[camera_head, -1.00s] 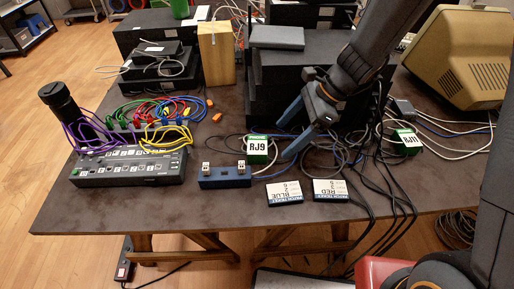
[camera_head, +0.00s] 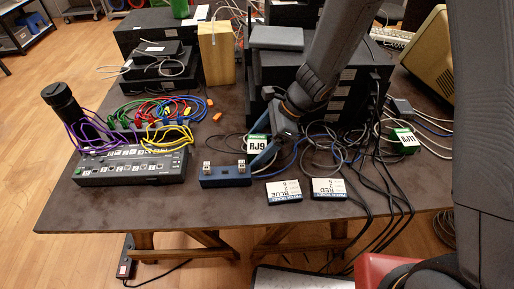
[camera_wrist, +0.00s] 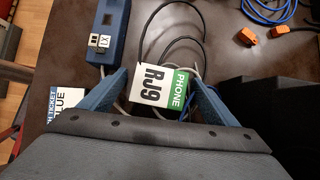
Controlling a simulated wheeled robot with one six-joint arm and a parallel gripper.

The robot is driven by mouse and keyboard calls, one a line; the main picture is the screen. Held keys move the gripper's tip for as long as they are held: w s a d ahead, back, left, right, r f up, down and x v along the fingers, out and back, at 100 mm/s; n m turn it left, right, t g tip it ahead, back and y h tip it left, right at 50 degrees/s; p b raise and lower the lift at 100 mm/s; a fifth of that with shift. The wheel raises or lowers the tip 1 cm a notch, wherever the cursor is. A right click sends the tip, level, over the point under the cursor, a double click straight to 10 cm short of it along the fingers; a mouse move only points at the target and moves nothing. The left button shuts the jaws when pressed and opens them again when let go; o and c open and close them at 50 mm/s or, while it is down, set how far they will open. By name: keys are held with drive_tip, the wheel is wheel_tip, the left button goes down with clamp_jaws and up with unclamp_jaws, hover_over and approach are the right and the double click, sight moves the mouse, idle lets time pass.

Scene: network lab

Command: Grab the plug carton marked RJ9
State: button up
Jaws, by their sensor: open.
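The plug carton marked RJ9 (camera_head: 257,149) is a small white and green box on the dark table, right of the blue block with two small white plugs. My gripper (camera_head: 257,148) is open, with its blue fingers at the carton in the head view. In the wrist view the RJ9 carton (camera_wrist: 161,88) lies between the two spread fingers of my gripper (camera_wrist: 158,80), its RJ9 face and green PHONE face showing. The fingers do not appear closed on it. A similar carton marked RJ11 (camera_head: 404,141) stands farther right among cables.
The blue block (camera_head: 225,176) sits close left of the carton. Two ticket cards, blue (camera_head: 284,191) and red (camera_head: 328,188), lie in front. Black equipment boxes (camera_head: 262,84) stand behind. Loose cables run around the carton. A black switch (camera_head: 131,166) is at left.

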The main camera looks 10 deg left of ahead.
drive_tip(key=c, duration=1.2)
drive_tip(key=shift+r, duration=0.1)
drive_tip(key=shift+c, duration=0.2)
